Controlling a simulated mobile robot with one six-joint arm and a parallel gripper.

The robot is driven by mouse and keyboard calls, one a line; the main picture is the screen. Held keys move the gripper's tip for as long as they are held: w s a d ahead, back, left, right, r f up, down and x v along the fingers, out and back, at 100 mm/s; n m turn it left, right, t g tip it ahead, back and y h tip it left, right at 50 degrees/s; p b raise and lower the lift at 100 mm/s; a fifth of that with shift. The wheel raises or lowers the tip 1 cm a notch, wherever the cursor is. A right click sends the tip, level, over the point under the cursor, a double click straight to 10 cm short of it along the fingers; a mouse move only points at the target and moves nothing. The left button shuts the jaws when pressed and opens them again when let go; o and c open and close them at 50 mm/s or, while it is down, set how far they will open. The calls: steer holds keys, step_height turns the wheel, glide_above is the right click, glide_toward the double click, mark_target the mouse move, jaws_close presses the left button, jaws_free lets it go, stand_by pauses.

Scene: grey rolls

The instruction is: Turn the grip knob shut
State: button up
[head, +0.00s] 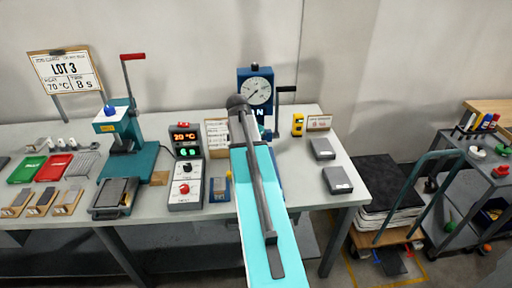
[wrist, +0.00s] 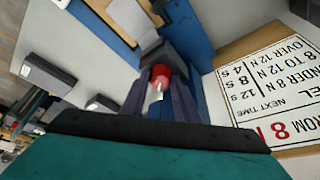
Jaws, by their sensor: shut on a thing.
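In the wrist view a red-capped knob (wrist: 160,73) with a pale metal shaft sits between the dark fingers of my gripper (wrist: 159,90). My gripper is shut on it, and the fingers hide its sides. A dark grey block and blue parts lie just behind the knob. In the head view the blue tester (head: 255,88) with a round white dial and a black side handle stands at the back of the bench. My arm covers its lower part, and the knob and my fingers are hidden there.
A printed card (wrist: 270,88) stands close on the right in the wrist view. On the bench are a two-display control box (head: 186,180), a teal press (head: 125,140), a yellow object (head: 298,124) and two grey blocks (head: 337,180). A trolley (head: 385,190) stands to the right.

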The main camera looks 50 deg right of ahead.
stand_by(0.3)
steer(key=o, duration=1.1)
steer(key=shift+r, duration=0.1)
steer(key=b+v, duration=0.2)
steer(key=v, duration=1.1)
steer(key=shift+a+r, duration=0.1)
steer(key=shift+r, duration=0.2)
